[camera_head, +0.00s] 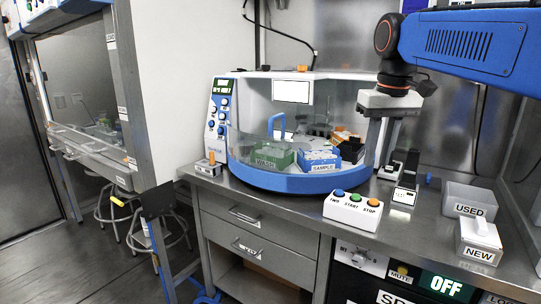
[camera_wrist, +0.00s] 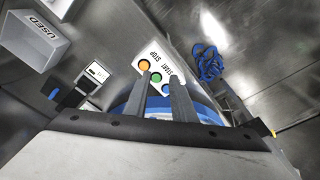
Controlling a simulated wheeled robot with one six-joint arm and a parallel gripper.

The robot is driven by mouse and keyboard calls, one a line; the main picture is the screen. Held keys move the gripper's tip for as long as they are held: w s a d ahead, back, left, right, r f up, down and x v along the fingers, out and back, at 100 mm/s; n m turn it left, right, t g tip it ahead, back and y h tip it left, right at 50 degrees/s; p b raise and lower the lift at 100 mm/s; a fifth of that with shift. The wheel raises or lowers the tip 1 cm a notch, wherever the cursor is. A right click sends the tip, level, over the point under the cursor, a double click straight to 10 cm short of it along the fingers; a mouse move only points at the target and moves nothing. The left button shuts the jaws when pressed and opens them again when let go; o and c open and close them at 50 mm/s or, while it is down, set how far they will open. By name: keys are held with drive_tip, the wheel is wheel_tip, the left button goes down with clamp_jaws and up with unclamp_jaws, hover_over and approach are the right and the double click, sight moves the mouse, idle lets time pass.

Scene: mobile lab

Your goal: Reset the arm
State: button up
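My arm comes in blue from the upper right of the head view. My gripper (camera_head: 381,150) points down above the counter, in front of the right side of the blue-and-white machine (camera_head: 290,183). In the wrist view the two grey fingers of my gripper (camera_wrist: 159,80) stand apart with nothing between them. The white button box (camera_head: 353,211), with blue, green and orange buttons, sits on the counter's front edge. The button box (camera_wrist: 157,72) shows beyond the fingertips in the wrist view, partly covered by them. No contact with it is visible.
The machine holds a green WASH box (camera_head: 274,158) and a blue SAMPLE rack (camera_head: 319,161). Small black-and-white devices (camera_head: 404,189), a USED bin (camera_head: 470,201) and a NEW box (camera_head: 479,241) stand to the right. Stools (camera_head: 118,212) are at left.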

drive_tip(key=s+d+f+t, duration=0.1)
drive_tip(key=s+d+f, duration=0.1)
drive_tip(key=s+f, duration=0.8)
drive_tip(key=s+d+f+m+t, duration=0.1)
drive_tip(key=s+d+f+t, duration=0.1)
drive_tip(key=s+f, duration=0.9)
wheel_tip(320, 180, down, 6)
drive_tip(key=shift+s+r+m, duration=0.25)
drive_tip(key=shift+m, duration=0.05)
